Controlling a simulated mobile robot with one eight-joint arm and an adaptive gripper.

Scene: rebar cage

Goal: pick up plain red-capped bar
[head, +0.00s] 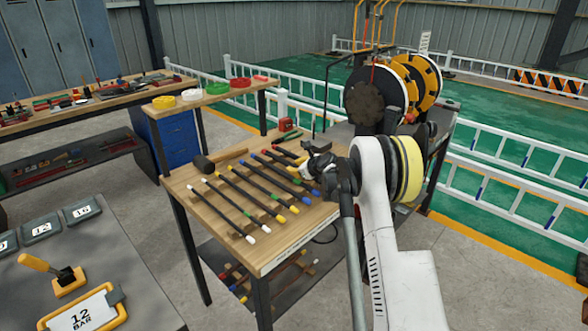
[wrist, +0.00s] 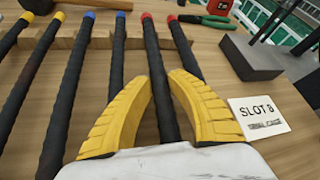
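Two red-capped dark bars lie side by side in the wrist view: one red-capped bar (wrist: 157,68) in the middle and another red-capped bar (wrist: 182,45) to its right. Both look dark and ribbed; I cannot tell which one is plain. My gripper (wrist: 161,78) is open, with its yellow fingers on either side of the middle red-capped bar. Whether the fingers touch it is unclear. In the head view my gripper (head: 300,168) is over the far right of the bar row, and it partly hides the bars there.
Blue-capped bars (wrist: 116,65) lie just left, with yellow- and white-capped ones beyond. A notched wooden rack (wrist: 100,40) supports their far ends. A mallet (head: 205,163) lies at the bench's back left.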

